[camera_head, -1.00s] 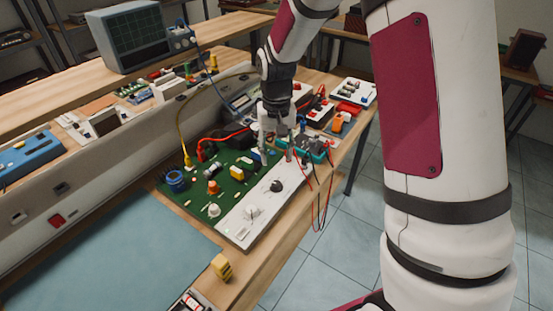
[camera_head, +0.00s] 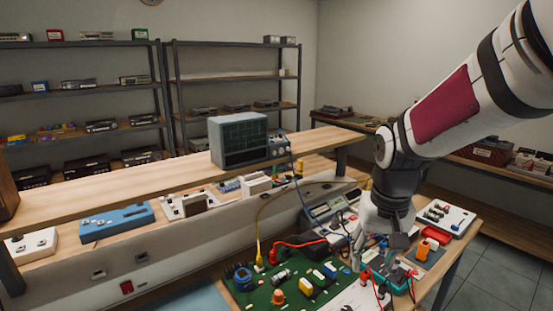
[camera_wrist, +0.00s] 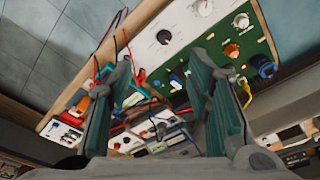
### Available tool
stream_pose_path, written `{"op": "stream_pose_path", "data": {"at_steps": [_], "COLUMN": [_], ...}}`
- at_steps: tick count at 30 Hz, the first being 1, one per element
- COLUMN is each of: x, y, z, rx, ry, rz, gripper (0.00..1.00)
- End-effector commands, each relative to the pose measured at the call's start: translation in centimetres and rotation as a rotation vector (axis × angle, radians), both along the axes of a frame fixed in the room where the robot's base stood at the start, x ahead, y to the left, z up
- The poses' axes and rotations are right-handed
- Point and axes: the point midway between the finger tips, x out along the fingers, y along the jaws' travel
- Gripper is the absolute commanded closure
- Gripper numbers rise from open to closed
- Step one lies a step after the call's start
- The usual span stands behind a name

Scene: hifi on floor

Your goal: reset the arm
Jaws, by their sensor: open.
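My gripper (camera_head: 372,258) points down over the right part of the workbench, close to the teal box (camera_head: 400,280) and the right end of the green circuit board (camera_head: 262,292). In the wrist view my gripper (camera_wrist: 163,85) shows two fingers spread apart with nothing held between them. The green board (camera_wrist: 252,52) and a white panel with knobs (camera_wrist: 178,30) lie beyond the fingers. Red and black leads hang near the left finger. Whether a finger touches the teal box or the leads, I cannot tell.
A grey oscilloscope (camera_head: 238,140) stands on the raised wooden shelf behind. A white tray with small parts (camera_head: 445,217) and an orange device (camera_head: 427,250) sit right of my gripper. Loose red and yellow leads cross the bench. Open floor (camera_head: 490,270) lies at the right.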

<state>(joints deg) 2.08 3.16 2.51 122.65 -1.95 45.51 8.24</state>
Motion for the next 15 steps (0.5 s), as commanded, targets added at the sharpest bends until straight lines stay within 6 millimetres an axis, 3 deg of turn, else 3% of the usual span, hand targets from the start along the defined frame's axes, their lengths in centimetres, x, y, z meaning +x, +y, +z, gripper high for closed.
{"op": "stream_pose_path", "data": {"at_steps": [1, 6, 15], "x": [-1.3, -5.8, -13.9], "y": [0.0, 0.0, 0.0], "z": [1.5, 4.9, 8.1], "rx": [-0.003, -0.01, -0.018], "ry": [-0.026, -0.094, -0.212], "rz": [0.007, 0.034, 0.081], "gripper": [0.55, 0.55, 0.55]}}
